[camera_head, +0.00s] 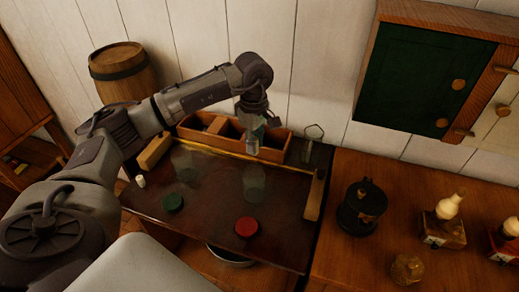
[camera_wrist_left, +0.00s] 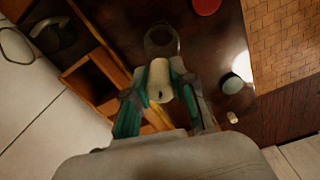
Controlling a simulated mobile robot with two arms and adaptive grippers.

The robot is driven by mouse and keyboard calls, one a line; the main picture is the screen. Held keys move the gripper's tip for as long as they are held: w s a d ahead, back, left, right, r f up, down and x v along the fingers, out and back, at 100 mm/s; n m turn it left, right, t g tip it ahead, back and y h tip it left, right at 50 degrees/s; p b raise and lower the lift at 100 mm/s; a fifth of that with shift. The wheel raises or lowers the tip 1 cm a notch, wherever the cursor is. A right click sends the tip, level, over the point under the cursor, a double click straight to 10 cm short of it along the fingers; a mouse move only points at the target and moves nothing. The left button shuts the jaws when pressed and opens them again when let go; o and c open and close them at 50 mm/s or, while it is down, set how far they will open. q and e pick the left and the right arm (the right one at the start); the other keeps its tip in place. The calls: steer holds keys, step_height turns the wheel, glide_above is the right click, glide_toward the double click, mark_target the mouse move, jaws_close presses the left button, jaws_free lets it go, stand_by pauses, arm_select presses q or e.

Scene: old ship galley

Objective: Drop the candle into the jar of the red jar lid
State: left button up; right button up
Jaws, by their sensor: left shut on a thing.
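My left gripper (camera_head: 253,142) is shut on a pale candle (camera_wrist_left: 160,82), which lies between its green fingers in the left wrist view. It is above a clear glass jar (camera_head: 254,183), whose round rim (camera_wrist_left: 161,40) shows just beyond the candle's end. The candle looks apart from the jar. The red jar lid (camera_head: 247,227) lies flat on the dark table in front of that jar; its edge also shows in the left wrist view (camera_wrist_left: 207,5). My right gripper is not in view.
A second glass jar (camera_head: 184,163) stands to the left, with a green lid (camera_head: 173,202) in front. A small white piece (camera_head: 141,181) is at the table's left. A wooden divided box (camera_head: 230,136) lies behind.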

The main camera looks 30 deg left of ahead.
arm_select(q)
steer(key=shift+s+a+f, duration=0.1)
steer(key=shift+f, duration=0.25)
steer(key=shift+f+b, duration=0.3)
steer(key=shift+b, duration=0.05)
steer(key=b, duration=0.3)
glide_above(254, 183)
steer(key=w+a, duration=0.2)
steer(key=w, duration=0.1)
steer(key=shift+f, duration=2.6)
steer(key=shift+s+d+f+b, duration=0.1)
steer(key=shift+s+f+b, duration=0.05)
steer(key=shift+f+b, duration=0.2)
steer(key=shift+s+d+f+b, duration=0.1)
steer(key=shift+f+b, duration=0.1)
steer(key=shift+f, duration=0.2)
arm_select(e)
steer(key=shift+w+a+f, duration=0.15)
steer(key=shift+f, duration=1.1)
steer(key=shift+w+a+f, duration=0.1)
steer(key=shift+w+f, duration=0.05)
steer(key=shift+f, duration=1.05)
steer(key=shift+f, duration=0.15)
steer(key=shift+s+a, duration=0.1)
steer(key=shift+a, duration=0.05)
arm_select(q)
steer(key=o, duration=1)
